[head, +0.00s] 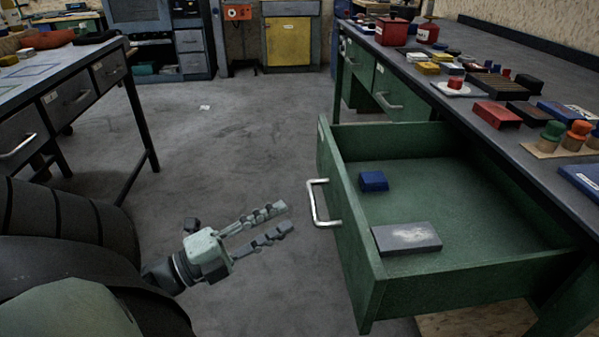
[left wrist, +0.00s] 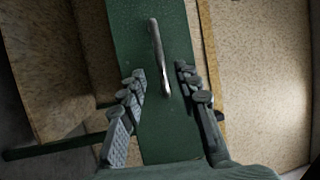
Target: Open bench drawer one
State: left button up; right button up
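A green bench drawer (head: 350,236) stands pulled well out from the bench on the right in the head view. Its metal handle (head: 318,203) is on the front panel, facing left. My left gripper (head: 284,218) is left of the handle, apart from it, with its two fingers spread and nothing between them. In the left wrist view the handle (left wrist: 159,57) shows upright on the green front, ahead of the open fingertips (left wrist: 160,75). Inside the drawer lie a blue block (head: 373,181) and a grey flat block (head: 407,238). My right gripper is not in view.
The bench top (head: 480,128) carries several blocks, red tins and small figures. Another green drawer (head: 388,92) further back is shut. A second bench with grey drawers (head: 70,98) stands at the left.

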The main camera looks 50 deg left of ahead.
pick_arm(q)
jog(key=v, duration=0.4)
dwell(0.5)
jog(key=w+a+f+n+y, duration=0.4)
jog(key=w+f+n+y, duration=0.15)
jog(key=n+y, duration=0.2)
jog(key=w+d+f+n+g+y, duration=0.2)
jog(key=w+f+n+g, duration=0.2)
jog(key=f+n+g, duration=0.6)
jog(key=s+d+f+g+h, duration=0.1)
jog(key=s+d+f+g, duration=0.2)
jog(key=d+f, duration=0.3)
jog(key=s+d+f+n+g+h+p, duration=0.1)
jog(key=s+d+f+g+h, duration=0.1)
jog(key=s+d+f, duration=0.3)
notch_tip(320, 180, down, 2)
jog(key=shift+s+d+f+g, duration=0.15)
jog(key=shift+d+f+g, duration=0.05)
jog(key=shift+d+g, duration=0.55)
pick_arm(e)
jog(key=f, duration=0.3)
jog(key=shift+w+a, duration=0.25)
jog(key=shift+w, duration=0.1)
